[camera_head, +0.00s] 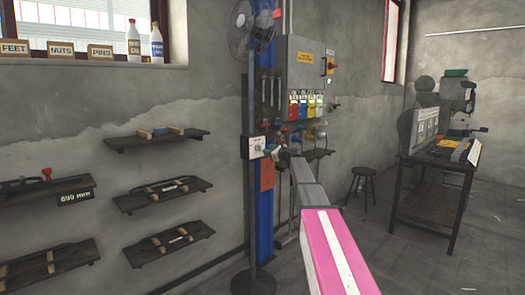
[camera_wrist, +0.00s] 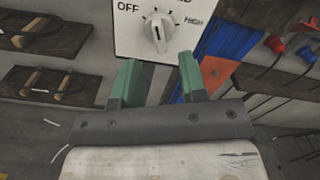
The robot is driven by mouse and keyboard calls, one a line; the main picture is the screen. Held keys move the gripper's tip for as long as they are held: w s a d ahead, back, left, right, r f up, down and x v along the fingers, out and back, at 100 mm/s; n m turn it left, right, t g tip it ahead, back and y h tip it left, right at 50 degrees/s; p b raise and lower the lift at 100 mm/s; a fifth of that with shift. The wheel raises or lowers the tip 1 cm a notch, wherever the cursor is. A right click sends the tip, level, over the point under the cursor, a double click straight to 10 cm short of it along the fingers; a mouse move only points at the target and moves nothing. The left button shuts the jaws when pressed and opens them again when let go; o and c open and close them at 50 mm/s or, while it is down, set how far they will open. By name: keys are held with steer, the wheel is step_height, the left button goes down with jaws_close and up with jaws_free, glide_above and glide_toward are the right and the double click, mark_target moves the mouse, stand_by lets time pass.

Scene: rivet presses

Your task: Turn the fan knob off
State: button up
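The fan (camera_head: 252,28) stands on a tall dark pole by a blue column in the head view. Its white control box (camera_head: 252,148) is partway down the pole. In the wrist view the box face carries a pale knob (camera_wrist: 157,31), with "OFF" at its left, "HIGH" at its right and a partly cut-off label ending in "ED" above. The knob's ridge looks roughly upright; its exact setting is unclear. My gripper (camera_wrist: 160,60) has two green fingers spread apart, empty, just below the knob and not visibly around it. In the head view it is small beside the box.
A grey electrical cabinet (camera_head: 308,75) hangs right of the fan. Wooden shelves (camera_head: 160,193) with parts line the left wall. A stool (camera_head: 362,184) and a workbench (camera_head: 435,180) stand at the right. The floor between is mostly clear.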

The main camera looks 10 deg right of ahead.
mark_target(261, 149)
steer(key=x, duration=0.5)
steer(key=shift+w+a, duration=0.1)
steer(key=shift+w, duration=0.05)
jaws_close()
steer(key=n, duration=0.4)
steer(key=shift+n, duration=0.3)
steer(key=n, duration=0.4)
steer(key=shift+n, duration=0.3)
stand_by(0.4)
